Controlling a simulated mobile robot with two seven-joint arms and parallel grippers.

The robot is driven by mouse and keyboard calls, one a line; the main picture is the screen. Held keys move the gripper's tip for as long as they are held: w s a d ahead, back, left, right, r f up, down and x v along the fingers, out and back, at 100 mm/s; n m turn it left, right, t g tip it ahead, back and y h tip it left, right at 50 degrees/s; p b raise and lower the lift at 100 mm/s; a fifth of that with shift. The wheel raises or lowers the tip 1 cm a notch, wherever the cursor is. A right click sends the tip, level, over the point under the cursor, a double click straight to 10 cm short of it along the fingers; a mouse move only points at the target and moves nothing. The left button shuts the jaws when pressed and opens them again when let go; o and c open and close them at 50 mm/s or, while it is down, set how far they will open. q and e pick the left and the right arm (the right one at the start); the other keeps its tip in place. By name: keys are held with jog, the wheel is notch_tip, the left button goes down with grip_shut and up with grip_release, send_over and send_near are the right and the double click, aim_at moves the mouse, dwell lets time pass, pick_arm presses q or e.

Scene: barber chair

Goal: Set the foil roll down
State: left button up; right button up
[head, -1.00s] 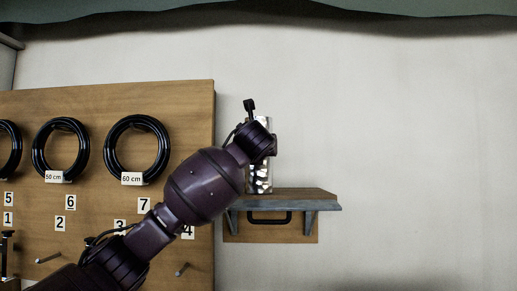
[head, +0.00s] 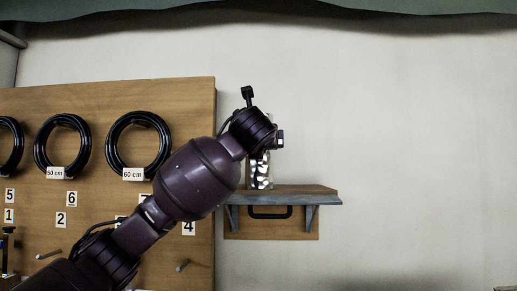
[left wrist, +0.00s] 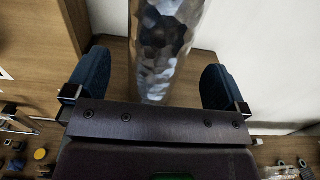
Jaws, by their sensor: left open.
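The foil roll (head: 262,172) is a shiny, crinkled silver cylinder. In the head view it stands upright on the small wooden wall shelf (head: 300,190), partly hidden behind my left wrist. In the left wrist view the foil roll (left wrist: 163,50) rises between the two dark blue fingers of my left gripper (left wrist: 166,88). The fingers are apart, with a gap on each side of the roll. In the head view the left gripper's fingers are hidden behind the wrist. My right gripper is in neither view.
A wooden pegboard (head: 180,100) on the left carries black hose coils (head: 139,146), number labels and pegs. A black handle (head: 270,213) sits under the shelf, between its brackets. The wall to the right is bare.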

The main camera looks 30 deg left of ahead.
pick_arm(q)
jog(key=b+v, duration=0.1)
jog(key=v, duration=0.4)
jog(key=shift+s+d, duration=0.2)
jog(key=shift+s, duration=0.15)
